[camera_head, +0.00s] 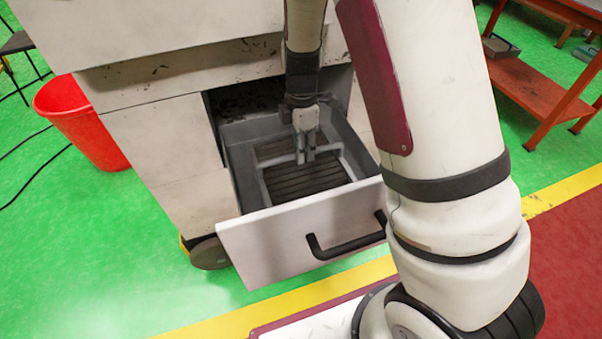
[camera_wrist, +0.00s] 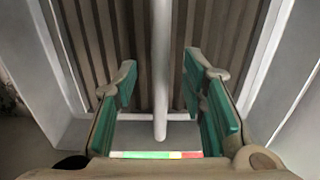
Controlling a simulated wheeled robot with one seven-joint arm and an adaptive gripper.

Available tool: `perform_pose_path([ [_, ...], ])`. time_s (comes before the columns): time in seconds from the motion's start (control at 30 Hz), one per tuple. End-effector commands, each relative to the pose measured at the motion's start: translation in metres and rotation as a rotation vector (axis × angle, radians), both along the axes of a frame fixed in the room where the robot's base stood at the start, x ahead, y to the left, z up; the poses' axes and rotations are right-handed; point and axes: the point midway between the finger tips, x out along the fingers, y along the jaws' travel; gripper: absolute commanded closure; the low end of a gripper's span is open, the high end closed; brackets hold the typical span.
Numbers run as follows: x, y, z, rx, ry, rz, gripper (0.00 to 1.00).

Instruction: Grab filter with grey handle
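The filter (camera_head: 305,178) lies in the open drawer, with dark ribbed slats in a light grey frame. Its slats (camera_wrist: 90,35) fill the upper part of the wrist view. A grey handle bar (camera_wrist: 160,100) runs down the middle of that view, over the slats. My gripper (camera_head: 306,158) points down into the drawer above the filter. In the wrist view my gripper (camera_wrist: 161,72) is open, with one green-padded finger on each side of the handle. Gaps show between both pads and the handle.
The drawer (camera_head: 245,195) is pulled out of a white cabinet (camera_head: 160,140), its walls close around the filter. A black pull handle (camera_head: 345,243) is on its front. A red bin (camera_head: 80,120) stands left of the cabinet. A red-brown table (camera_head: 535,90) stands at the right.

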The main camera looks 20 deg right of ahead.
Motion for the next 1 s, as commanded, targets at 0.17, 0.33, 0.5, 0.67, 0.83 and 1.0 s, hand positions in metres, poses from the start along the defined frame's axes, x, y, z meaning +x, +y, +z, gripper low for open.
perform_pose_path([
  [0.17, -0.001, 0.001, -0.026, 0.0, 0.004, 0.0, 0.62],
  [0.33, -0.001, 0.001, -0.031, 0.0, 0.001, 0.001, 0.62],
  [0.5, -0.001, 0.001, -0.031, 0.0, 0.001, 0.001, 0.64],
  [0.67, -0.001, 0.001, -0.03, 0.0, 0.001, 0.001, 1.0],
  [0.83, -0.001, 0.001, -0.03, 0.0, 0.001, 0.001, 1.0],
  [1.0, 0.0, 0.001, -0.03, 0.001, -0.001, 0.0, 1.0],
])
